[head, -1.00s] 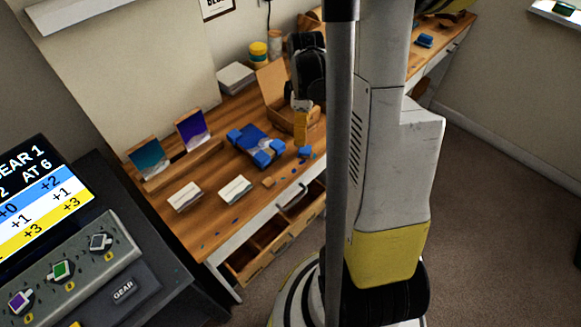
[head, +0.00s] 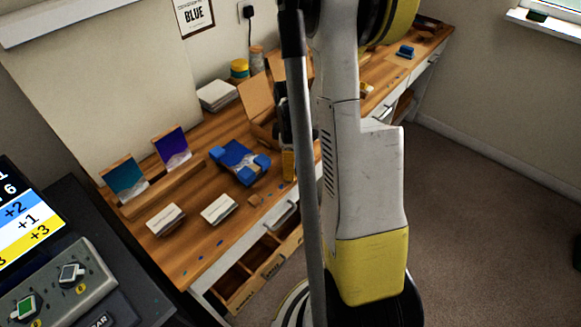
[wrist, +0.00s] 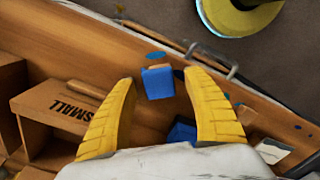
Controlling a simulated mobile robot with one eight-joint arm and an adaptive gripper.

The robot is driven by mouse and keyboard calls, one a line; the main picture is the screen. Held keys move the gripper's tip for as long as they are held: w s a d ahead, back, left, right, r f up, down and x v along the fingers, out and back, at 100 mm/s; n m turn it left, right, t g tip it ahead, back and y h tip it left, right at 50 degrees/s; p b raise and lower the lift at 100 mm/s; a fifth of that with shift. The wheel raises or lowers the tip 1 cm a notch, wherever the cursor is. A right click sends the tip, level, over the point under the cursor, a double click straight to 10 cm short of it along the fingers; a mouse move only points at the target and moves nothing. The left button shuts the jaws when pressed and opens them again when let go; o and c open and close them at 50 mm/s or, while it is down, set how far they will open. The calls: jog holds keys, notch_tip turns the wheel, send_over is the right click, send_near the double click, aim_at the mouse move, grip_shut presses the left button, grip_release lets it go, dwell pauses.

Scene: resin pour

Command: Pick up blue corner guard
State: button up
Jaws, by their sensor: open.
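A small blue corner guard (wrist: 158,82) lies on the wooden bench in the wrist view, between the tips of my two yellow fingers. My gripper (wrist: 162,80) is open, with a gap on each side of the guard. More blue (wrist: 182,130) shows lower between the fingers, partly covered by the gripper body. In the head view my gripper (head: 288,164) is low over the bench, right of a dark blue panel (head: 240,158) with blue guards on its corners. The loose guard is hidden there behind my arm.
An open cardboard box (head: 257,100) stands just behind the gripper; the wrist view shows a box marked SMALL (wrist: 55,110). Two white card stacks (head: 218,208) lie toward the front. Open drawers (head: 262,268) project below the bench edge. Small blue spots dot the wood.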

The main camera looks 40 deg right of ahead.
jog(key=c, duration=0.9)
jog(key=shift+o, duration=0.2)
jog(key=shift+r, duration=0.1)
